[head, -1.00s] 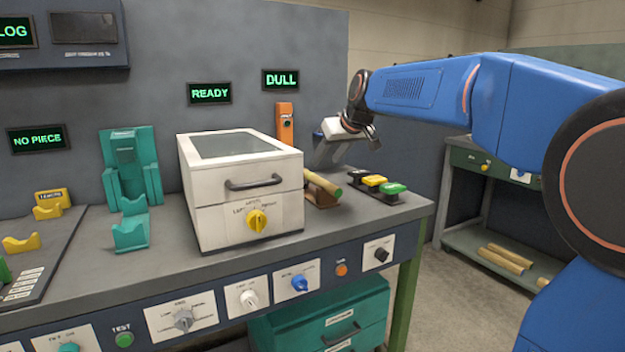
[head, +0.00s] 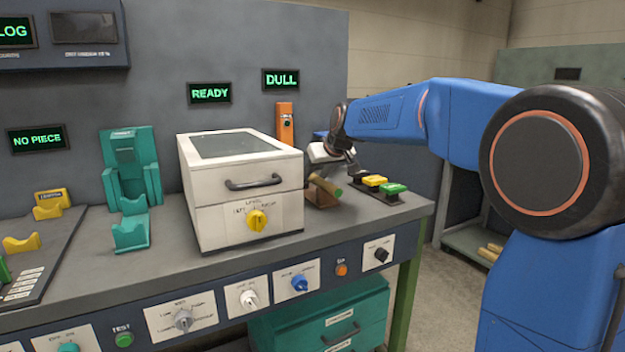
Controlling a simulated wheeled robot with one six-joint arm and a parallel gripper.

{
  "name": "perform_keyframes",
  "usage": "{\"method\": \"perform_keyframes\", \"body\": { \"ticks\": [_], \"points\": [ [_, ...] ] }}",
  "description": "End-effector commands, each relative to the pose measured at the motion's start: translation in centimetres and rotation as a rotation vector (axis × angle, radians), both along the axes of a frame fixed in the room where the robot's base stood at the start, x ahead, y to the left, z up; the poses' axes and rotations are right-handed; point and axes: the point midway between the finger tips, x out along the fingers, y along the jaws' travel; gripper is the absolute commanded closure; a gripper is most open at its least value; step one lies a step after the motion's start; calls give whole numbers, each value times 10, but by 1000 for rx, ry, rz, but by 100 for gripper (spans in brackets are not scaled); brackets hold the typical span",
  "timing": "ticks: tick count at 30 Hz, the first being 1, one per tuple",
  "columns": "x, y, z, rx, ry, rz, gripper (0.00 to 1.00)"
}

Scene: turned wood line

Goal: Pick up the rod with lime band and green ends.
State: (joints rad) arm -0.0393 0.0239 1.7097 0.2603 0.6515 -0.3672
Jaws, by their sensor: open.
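A tan wooden rod (head: 325,186) with a green near end lies tilted on a brown cradle (head: 318,198), on the bench just right of the white box. I cannot make out a lime band, and its far end is hidden behind the box and my gripper. My gripper (head: 336,165) is open, just above and behind the rod. The picture is too small to tell whether its fingers are beside the rod or touching it.
The white box (head: 240,190) with a dark handle stands close left of the cradle. An orange post (head: 285,125) stands behind. More rods (head: 490,252) lie on a low shelf at right.

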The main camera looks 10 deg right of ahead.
Motion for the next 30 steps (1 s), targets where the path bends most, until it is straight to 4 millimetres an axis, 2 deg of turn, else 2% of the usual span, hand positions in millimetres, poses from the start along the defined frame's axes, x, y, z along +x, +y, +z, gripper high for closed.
{"method": "perform_keyframes", "body": {
  "ticks": [4, 5, 10, 20, 23, 30],
  "points": [
    [0, 0, 0, 0, 0, 0, 55],
    [0, 0, 0, 0, 0, 0, 59],
    [0, 0, 0, 0, 0, 0, 100],
    [0, 0, 4, 1, -2, 0, 100],
    [0, 0, 14, 0, -2, 1, 100],
    [0, 0, 57, 0, -4, 0, 100]
  ]
}}
